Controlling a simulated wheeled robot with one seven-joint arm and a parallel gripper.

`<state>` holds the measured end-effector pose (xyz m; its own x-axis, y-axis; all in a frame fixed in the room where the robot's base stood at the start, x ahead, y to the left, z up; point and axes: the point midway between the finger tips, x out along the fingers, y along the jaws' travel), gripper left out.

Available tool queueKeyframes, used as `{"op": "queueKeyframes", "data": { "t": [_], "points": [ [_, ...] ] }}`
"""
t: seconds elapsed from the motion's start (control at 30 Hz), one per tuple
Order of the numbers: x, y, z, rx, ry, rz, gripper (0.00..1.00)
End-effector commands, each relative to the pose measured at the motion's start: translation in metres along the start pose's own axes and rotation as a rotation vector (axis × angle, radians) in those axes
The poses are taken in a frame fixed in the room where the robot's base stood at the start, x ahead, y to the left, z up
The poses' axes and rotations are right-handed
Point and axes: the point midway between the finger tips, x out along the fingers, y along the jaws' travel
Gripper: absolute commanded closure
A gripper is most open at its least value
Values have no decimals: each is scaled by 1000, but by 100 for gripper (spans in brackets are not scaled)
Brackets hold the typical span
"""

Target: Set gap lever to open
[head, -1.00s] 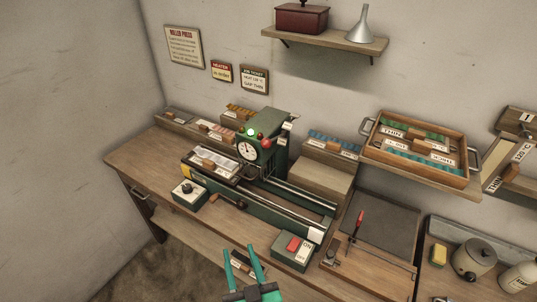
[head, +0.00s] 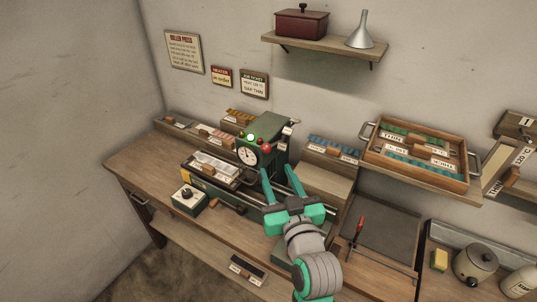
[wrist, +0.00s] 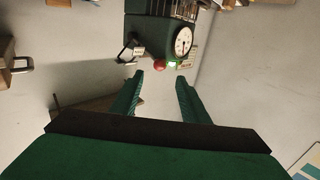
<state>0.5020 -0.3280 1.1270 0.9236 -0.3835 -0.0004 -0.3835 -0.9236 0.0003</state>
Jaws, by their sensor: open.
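The green roller press head (head: 264,131) stands on the bench, with a round white dial on its front. Small pale tags (head: 289,127) show at its upper right side, where a small lever-like part seems to be. In the wrist view the press head (wrist: 150,33) appears inverted, with a dark, thin lever-like part and a pale tag (wrist: 138,51) on its left side. I cannot read the tag or tell the lever's setting. My gripper (head: 278,171) is open and empty, in front of and below the press head, apart from it. Its fingers (wrist: 160,79) point toward the press.
A control box with a black knob (head: 188,198) sits front left. A wooden tray of strips (head: 470,158) stands on the right ledge. A shelf (head: 325,46) hangs above.

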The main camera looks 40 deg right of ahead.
Motion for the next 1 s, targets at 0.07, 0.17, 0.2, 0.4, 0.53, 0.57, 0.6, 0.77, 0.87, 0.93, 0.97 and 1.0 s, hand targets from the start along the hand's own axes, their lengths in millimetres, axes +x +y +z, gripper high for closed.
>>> {"op": "queueKeyframes", "data": {
  "t": [0.07, 0.17, 0.2, 0.4, 0.53, 0.57, 0.6, 0.77, 0.87, 0.93, 0.97, 1.0],
  "points": [
    [14, -1, -1, -1, 0, -3, 58],
    [33, -1, -1, 0, 1, -2, 58],
    [40, -1, 0, -1, 0, -2, 58],
    [71, 0, 0, 1, 0, -1, 58],
    [83, -1, 0, 1, 1, 0, 58],
    [85, -1, 0, 0, 1, 0, 58],
    [86, -1, 0, 0, 1, 0, 58],
    [90, -1, 0, 1, 0, 0, 58],
    [90, -1, 0, 1, 1, 0, 58],
    [90, -1, 0, 1, 1, 0, 58],
    [90, -1, 0, 1, 1, 0, 63],
    [89, -1, 0, 1, 1, 0, 73]
  ]
}}
